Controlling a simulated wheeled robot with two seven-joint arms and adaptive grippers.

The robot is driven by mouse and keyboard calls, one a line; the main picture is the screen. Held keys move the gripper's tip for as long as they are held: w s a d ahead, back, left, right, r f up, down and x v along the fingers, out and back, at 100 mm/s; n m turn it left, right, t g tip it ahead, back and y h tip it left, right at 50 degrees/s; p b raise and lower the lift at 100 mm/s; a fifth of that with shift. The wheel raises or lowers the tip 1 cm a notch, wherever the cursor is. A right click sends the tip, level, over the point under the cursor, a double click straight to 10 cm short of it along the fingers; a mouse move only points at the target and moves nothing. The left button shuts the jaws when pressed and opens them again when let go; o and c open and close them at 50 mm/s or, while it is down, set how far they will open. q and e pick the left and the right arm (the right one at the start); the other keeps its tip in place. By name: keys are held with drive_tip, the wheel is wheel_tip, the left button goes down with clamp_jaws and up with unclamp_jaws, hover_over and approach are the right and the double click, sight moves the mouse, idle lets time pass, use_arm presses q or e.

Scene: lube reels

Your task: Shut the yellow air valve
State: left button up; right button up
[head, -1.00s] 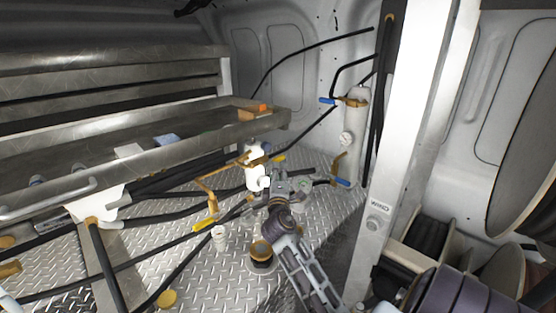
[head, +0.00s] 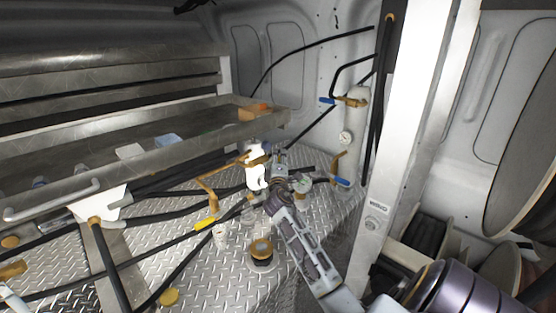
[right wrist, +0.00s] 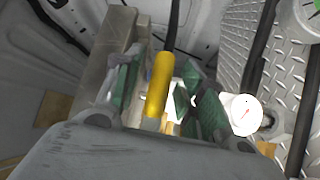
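In the right wrist view, a yellow valve handle (right wrist: 159,84) stands upright between the two green-padded fingers of my right gripper (right wrist: 160,98). The fingers are open, with visible gaps on both sides of the handle. In the head view my right gripper (head: 279,166) is beside the white filter body with brass fittings (head: 255,165), and it hides the yellow handle there. Another yellow handle (head: 206,223) sits lower left on a brass pipe above the floor. My left gripper is not in view.
Blue-handled valves (head: 342,182) are on the right. A metal shelf (head: 215,125) is at the left, and a white post (head: 400,130) is at the right. Black hoses cross the plate floor.

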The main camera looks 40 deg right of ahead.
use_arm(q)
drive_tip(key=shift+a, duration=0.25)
use_arm(e)
clamp_jaws()
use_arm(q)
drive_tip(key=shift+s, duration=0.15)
use_arm(e)
drive_tip(key=shift+w, duration=0.1)
